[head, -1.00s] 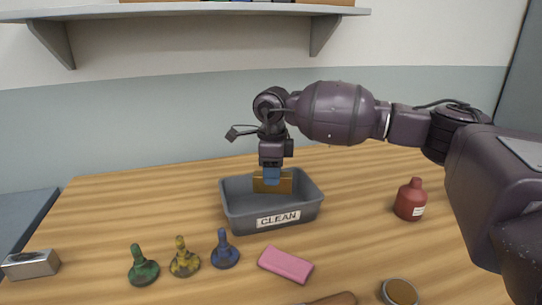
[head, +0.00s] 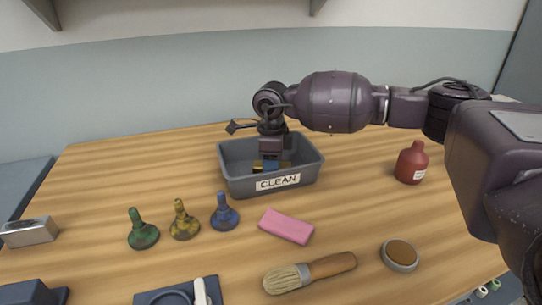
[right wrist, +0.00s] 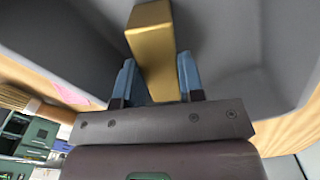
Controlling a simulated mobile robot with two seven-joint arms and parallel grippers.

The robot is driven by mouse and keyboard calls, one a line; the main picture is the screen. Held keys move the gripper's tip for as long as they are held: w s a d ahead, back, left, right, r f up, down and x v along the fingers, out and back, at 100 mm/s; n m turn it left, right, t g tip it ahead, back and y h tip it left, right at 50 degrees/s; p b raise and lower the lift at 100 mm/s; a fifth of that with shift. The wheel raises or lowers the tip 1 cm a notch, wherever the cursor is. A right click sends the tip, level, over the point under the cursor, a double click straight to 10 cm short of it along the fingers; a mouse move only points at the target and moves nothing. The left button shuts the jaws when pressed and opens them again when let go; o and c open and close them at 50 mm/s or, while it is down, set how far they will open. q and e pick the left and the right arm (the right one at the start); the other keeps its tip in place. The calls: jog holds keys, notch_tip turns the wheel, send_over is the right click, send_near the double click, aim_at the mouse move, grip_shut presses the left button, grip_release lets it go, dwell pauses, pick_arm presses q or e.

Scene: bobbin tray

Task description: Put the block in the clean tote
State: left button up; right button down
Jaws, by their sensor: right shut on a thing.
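The clean tote (head: 232,182) is a grey open bin with a "CLEAN" label on its front wall, standing on the wooden table. My right gripper (head: 271,165) reaches down into it from above. Its blue fingers are shut on a yellow block (head: 258,168), low inside the tote and partly hidden by the front wall. In the right wrist view the block (right wrist: 152,45) lies between the two fingers (right wrist: 157,80), with grey tote walls around it. I cannot tell whether the block touches the tote floor. My left gripper is not in view.
Green (head: 142,230), yellow (head: 183,222) and blue (head: 223,213) bobbin-like pieces stand in front of the tote. A pink block (head: 287,226), a brush (head: 310,271), a round tin (head: 400,254) and a red bottle (head: 411,163) lie around. A metal block (head: 29,232) sits at left.

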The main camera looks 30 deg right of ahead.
jog(key=shift+r, duration=0.2)
jog(key=c, duration=1)
grip_release()
jog(key=shift+f, duration=0.15)
jog(key=shift+r, duration=0.35)
jog(key=shift+r+p, duration=0.85)
jog(key=shift+r, duration=4.85)
